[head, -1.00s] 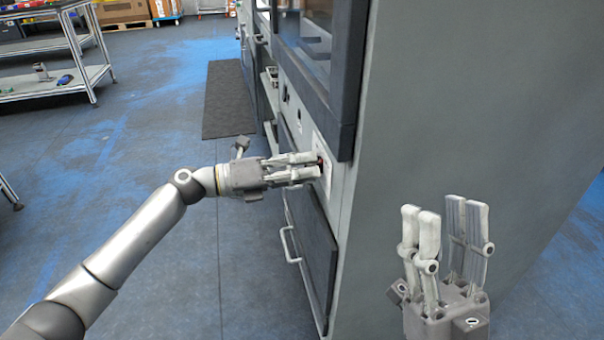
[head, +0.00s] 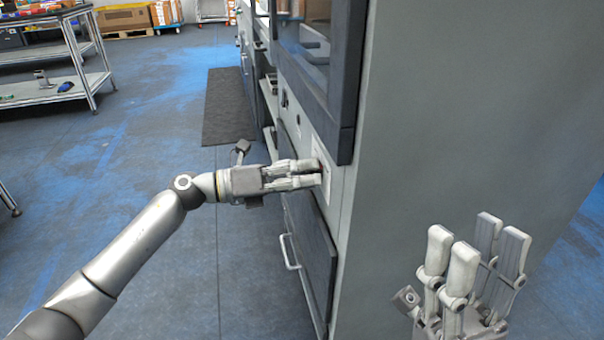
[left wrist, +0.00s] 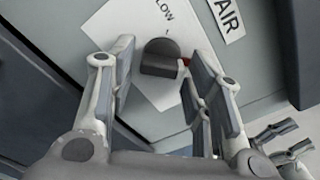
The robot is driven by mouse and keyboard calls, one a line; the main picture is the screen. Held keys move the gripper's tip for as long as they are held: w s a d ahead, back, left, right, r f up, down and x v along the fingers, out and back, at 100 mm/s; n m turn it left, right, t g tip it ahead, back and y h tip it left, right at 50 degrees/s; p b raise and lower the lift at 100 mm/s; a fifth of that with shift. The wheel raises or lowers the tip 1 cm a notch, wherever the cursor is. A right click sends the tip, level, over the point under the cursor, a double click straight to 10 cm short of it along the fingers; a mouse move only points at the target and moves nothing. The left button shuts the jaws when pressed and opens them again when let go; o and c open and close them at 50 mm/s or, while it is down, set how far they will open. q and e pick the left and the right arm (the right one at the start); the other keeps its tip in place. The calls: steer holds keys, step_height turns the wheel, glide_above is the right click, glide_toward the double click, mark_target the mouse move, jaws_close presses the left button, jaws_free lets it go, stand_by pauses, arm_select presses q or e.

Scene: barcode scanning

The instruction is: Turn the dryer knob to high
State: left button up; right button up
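The dryer knob (left wrist: 160,58) is a dark grey, round-edged knob on a white label plate (left wrist: 128,50) in the left wrist view. The word LOW is printed above it, and a small red bit shows at its right side. My left gripper (head: 320,173) reaches the dryer (head: 345,210) front, and its fingertips hide most of the knob in the head view. In the left wrist view its fingers (left wrist: 158,78) stand apart on either side of the knob, with a gap at the left. My right gripper (head: 478,240) is open and empty, fingers up, beside the dryer's side wall.
A dark door with a handle (head: 288,252) is below the knob, and a dark-framed window (head: 345,80) is above it. An AIR label (left wrist: 228,20) is beside the knob. A metal shelf rack (head: 75,50) stands back left. The floor left of the dryer is mostly clear.

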arm_select(q)
steer(key=shift+a+r, duration=0.1)
steer(key=shift+a, duration=0.05)
steer(key=shift+a, duration=0.25)
steer(key=v, duration=1.1)
steer(key=shift+s+a, duration=0.1)
steer(key=shift+a, duration=0.05)
